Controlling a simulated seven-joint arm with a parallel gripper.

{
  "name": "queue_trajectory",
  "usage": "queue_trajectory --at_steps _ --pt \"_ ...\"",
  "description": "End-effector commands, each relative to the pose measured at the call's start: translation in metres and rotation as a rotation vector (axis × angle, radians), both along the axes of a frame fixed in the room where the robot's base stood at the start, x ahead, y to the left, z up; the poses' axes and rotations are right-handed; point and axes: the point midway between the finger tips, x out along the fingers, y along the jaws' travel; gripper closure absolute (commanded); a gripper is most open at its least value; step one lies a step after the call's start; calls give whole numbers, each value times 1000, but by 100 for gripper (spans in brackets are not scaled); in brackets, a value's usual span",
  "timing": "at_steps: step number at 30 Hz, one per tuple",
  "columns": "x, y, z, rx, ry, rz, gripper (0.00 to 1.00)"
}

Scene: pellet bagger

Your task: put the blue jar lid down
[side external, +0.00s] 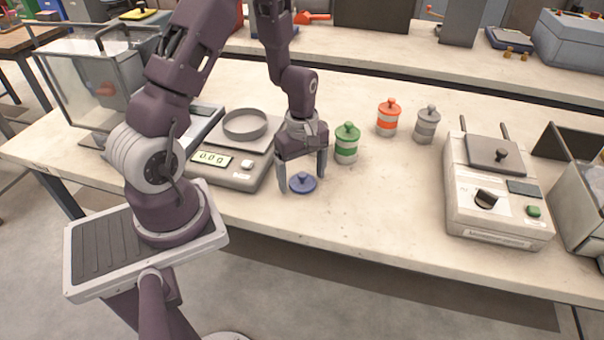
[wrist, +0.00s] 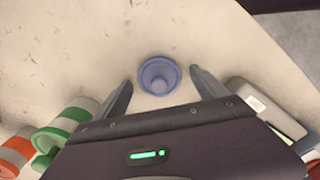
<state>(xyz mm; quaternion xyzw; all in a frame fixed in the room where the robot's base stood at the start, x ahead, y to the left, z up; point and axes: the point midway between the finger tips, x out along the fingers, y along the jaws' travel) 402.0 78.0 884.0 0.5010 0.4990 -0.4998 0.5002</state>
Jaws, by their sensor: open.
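The blue jar lid (side external: 303,183) lies on the bench top, knob up, near the front edge. In the wrist view the lid (wrist: 159,75) sits between my two fingers, with clear space on both sides. My gripper (side external: 304,184) points down over the lid with its fingers spread. It is open and holds nothing; it also shows in the wrist view (wrist: 161,88).
A scale (side external: 228,176) reading 0.0 g stands just left of my gripper. Green (side external: 346,146), orange (side external: 387,119) and grey (side external: 426,127) lidded jars stand to the right and behind. A sealing machine (side external: 494,199) is farther right. The bench between the lid and the machine is clear.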

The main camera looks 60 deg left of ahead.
Motion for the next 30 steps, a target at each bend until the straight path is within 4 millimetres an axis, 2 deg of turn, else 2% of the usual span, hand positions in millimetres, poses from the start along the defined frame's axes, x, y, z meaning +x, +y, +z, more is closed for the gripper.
queue_trajectory --at_steps 4,7,16,18,23,26,28,30 --pt "0 0 2 0 -1 0 18" --pt "1 1 13 3 -3 0 18" --pt "1 0 91 3 -7 -1 18" --pt "1 0 105 2 -6 -2 18" --pt "0 -1 123 1 -5 -10 18" --pt "-3 -16 150 6 -53 -135 18" --pt "-14 -38 182 26 -120 -336 18" --pt "-34 -65 216 64 -194 -593 18"
